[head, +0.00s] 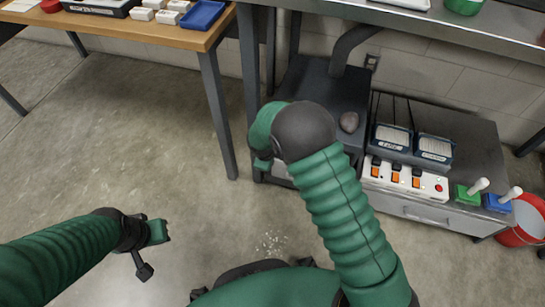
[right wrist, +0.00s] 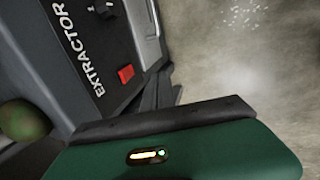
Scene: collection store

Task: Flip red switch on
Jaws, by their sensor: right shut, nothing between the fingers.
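In the right wrist view a small red switch (right wrist: 125,74) sits on the dark panel of the unit marked EXTRACTOR (right wrist: 75,50), beside a black knob (right wrist: 104,10). I cannot tell its position. The dark unit (head: 335,88) with a thick hose stands under the bench in the head view, where its switch is hidden. My right gripper (right wrist: 165,121) shows as a green body with a dark edge, shut and empty, close to the panel and apart from the switch. My left gripper (head: 158,232) hangs over bare floor; its fingers are unclear.
A white strip with orange switches (head: 373,182) lies on a grey cabinet (head: 480,143), near two blue devices and green and blue joystick boxes. A brown lump (head: 349,121) rests on the extractor unit. A wooden table (head: 135,30) stands left. The floor is mostly clear.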

